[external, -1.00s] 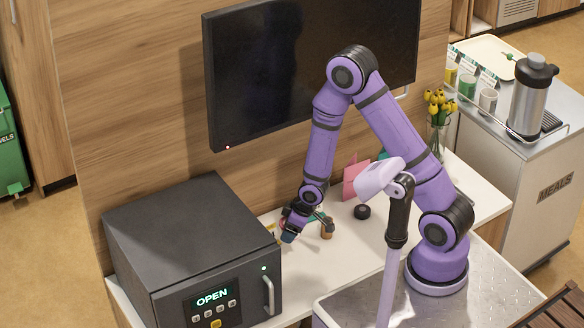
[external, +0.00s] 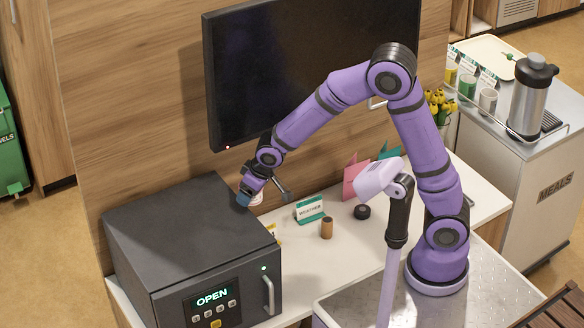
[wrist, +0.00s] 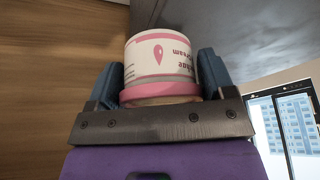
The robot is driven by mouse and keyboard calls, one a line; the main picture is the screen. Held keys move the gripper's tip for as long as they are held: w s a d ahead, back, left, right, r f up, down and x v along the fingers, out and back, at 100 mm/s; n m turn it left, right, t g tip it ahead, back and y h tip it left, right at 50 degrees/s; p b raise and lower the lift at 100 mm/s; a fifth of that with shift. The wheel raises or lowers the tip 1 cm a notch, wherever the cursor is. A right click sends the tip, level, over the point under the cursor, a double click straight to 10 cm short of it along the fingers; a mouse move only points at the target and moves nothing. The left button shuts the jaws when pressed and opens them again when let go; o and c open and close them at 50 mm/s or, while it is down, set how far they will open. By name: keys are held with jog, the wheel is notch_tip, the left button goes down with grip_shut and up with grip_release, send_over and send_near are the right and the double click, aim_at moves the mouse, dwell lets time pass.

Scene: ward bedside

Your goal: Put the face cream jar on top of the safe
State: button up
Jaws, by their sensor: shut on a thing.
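The face cream jar (wrist: 162,58) is white with a pink lid and pink print, and reads "cream" upside down in the wrist view. My gripper (wrist: 160,75) is shut on it, with a blue finger on each side. In the external view my gripper (external: 250,198) is at the right rear edge of the safe, about level with its top, and the jar (external: 257,198) shows partly beside the fingers. The safe (external: 180,225) is a dark grey box with a flat bare top, an "OPEN" display and a handle on its front.
A small brown cylinder (external: 327,228), a green-and-white card (external: 310,210) and a dark round puck (external: 362,212) are on the white counter (external: 300,262). A wall screen (external: 300,80) hangs behind the arm. The safe's top is clear.

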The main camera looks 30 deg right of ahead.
jog(key=w+a+r+n, duration=0.1)
jog(key=a+r, duration=0.5)
jog(key=a, duration=0.3)
jog(key=a+r+n, duration=0.1)
jog(key=a+r, duration=0.5)
jog(key=a, duration=0.3)
jog(key=shift+n+g+y, duration=0.3)
jog(key=shift+n+y, duration=0.2)
jog(key=s+f, duration=0.1)
jog(key=f, duration=0.2)
jog(key=s+f, duration=0.1)
jog(key=f, duration=0.3)
jog(key=s+f, duration=0.1)
jog(key=f, duration=0.2)
jog(key=shift+s+a+f, duration=0.15)
jog(key=shift+s+a, duration=0.05)
jog(key=shift+s, duration=0.1)
jog(key=shift+f, duration=0.25)
send_over(146, 224)
jog(key=shift+s+d+f, duration=0.25)
jog(key=shift+f, duration=0.15)
jog(key=shift+s+d+f, duration=0.2)
jog(key=shift+f, duration=1.95)
jog(key=o, duration=1)
jog(key=shift+f, duration=0.15)
